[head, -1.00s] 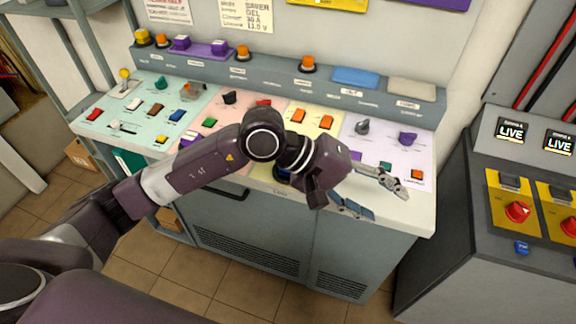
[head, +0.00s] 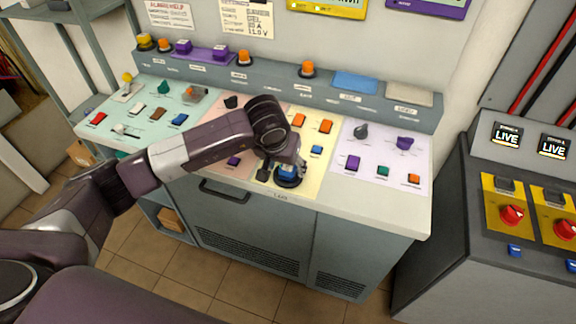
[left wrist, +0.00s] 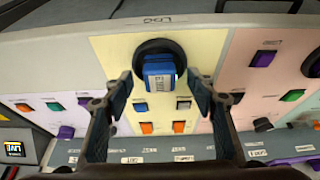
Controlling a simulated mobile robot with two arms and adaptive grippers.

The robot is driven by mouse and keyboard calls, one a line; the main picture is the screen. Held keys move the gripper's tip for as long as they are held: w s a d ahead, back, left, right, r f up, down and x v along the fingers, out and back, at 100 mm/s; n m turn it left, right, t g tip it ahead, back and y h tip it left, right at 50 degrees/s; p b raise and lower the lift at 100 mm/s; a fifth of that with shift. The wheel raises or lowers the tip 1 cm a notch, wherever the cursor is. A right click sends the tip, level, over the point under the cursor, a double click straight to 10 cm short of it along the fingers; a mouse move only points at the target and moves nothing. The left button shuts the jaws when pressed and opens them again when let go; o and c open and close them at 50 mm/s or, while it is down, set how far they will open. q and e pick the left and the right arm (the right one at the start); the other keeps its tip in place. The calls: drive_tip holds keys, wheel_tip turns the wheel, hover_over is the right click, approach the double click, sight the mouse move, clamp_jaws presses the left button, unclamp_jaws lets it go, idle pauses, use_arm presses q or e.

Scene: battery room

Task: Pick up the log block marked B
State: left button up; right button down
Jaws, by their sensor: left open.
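A blue block (head: 288,171), likely the log block, sits in a dark round holder (head: 290,183) at the front edge of the console's cream panel. In the left wrist view the blue block (left wrist: 160,81) stands in the dark ring (left wrist: 158,46). Its face carries a small mark that I cannot read as B. My left gripper (head: 279,172) is at the block, pointing down. In the left wrist view its open fingers (left wrist: 160,92) flank the block, one on each side, with gaps. My right gripper is out of view.
Small coloured switches surround the spot, including a purple one (head: 352,163) and an orange one (head: 325,127). A raised ledge (head: 270,80) with buttons runs behind. A dark cabinet (head: 470,230) with red knobs stands at right. The console's front right edge is clear.

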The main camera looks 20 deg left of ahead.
use_arm(q)
drive_tip(key=shift+x, duration=0.85)
drive_tip(key=shift+c, duration=0.4)
drive_tip(key=c, duration=1.2)
drive_tip(key=shift+o, duration=0.2)
drive_tip(key=shift+r, duration=0.15)
